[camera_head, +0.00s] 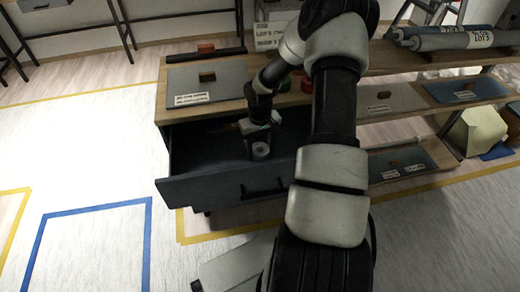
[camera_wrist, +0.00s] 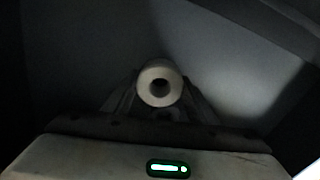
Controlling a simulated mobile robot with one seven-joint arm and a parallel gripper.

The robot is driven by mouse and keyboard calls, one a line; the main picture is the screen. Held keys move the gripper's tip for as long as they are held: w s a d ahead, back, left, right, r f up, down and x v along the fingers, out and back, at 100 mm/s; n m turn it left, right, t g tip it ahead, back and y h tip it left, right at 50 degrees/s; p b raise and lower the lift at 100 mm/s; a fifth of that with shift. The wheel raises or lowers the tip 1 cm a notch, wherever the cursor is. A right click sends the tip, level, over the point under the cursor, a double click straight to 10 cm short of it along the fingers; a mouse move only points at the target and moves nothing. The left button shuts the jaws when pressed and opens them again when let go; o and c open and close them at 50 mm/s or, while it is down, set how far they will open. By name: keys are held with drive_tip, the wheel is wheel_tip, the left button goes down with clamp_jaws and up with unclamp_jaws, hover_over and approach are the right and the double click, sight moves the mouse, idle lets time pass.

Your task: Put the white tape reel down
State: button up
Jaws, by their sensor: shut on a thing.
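The white tape reel (camera_head: 261,151) is a small pale roll, held inside the open dark drawer (camera_head: 222,188). In the wrist view the reel (camera_wrist: 159,83) shows its round end and dark centre hole. My gripper (camera_head: 259,143) points down into the drawer and is shut on the reel. In the wrist view its fingers (camera_wrist: 160,108) are dim on both sides of the reel. I cannot tell whether the reel touches the drawer floor.
The workbench top (camera_head: 232,112) above the drawer bears a grey panel (camera_head: 205,78) with a label. My arm hides part of the bench and the drawer's right side. Labelled panels lie on the shelves at right.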

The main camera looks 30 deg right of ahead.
drive_tip(key=o, duration=1.2)
drive_tip(key=shift+f, duration=0.1)
drive_tip(key=shift+c, duration=0.2)
wheel_tip(320, 180, up, 12)
drive_tip(key=p, duration=0.3)
